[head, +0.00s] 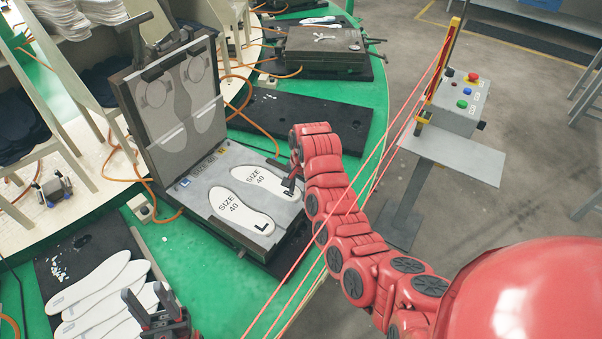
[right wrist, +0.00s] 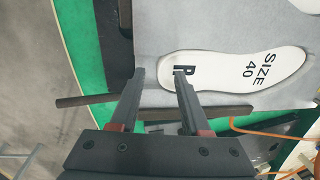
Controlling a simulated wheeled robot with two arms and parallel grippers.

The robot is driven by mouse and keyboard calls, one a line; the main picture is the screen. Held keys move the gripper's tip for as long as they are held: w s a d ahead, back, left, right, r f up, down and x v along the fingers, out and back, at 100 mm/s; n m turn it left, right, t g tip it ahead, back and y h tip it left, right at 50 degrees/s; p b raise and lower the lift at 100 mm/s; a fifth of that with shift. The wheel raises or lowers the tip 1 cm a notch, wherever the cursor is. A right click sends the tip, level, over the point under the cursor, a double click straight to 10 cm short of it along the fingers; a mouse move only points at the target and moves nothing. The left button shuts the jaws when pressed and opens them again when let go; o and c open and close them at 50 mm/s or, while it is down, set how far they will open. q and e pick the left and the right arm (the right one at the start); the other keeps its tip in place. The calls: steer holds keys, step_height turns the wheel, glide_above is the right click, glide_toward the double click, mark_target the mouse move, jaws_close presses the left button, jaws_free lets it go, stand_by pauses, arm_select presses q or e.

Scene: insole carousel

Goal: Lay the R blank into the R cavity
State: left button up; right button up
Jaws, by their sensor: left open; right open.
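The open mould has a grey lower plate (head: 193,210) with two foot-shaped places. The R blank (head: 268,182), white with "SIZE 40", lies flat in the R cavity at the right; its "R" shows in the right wrist view (right wrist: 235,72). The L blank (head: 240,211) lies in the left cavity. My right gripper (head: 291,184) is open at the heel end of the R blank; in the right wrist view its fingertips (right wrist: 159,73) straddle the heel edge, one over the "R". My left gripper (head: 150,308) is open beside the loose white blanks.
Several loose white blanks (head: 95,288) lie on a black mat at the lower left. The mould's raised lid (head: 172,105) stands behind the plate. Orange hoses run around it. A control box (head: 458,103) on a stand is at the right. Green table (head: 205,270) is bare in front.

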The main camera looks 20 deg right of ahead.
step_height(320, 180, up, 16)
steer(key=s+d+p, duration=0.1)
steer(key=p, duration=0.3)
steer(key=shift+s+r, duration=0.15)
steer(key=shift+s, duration=0.05)
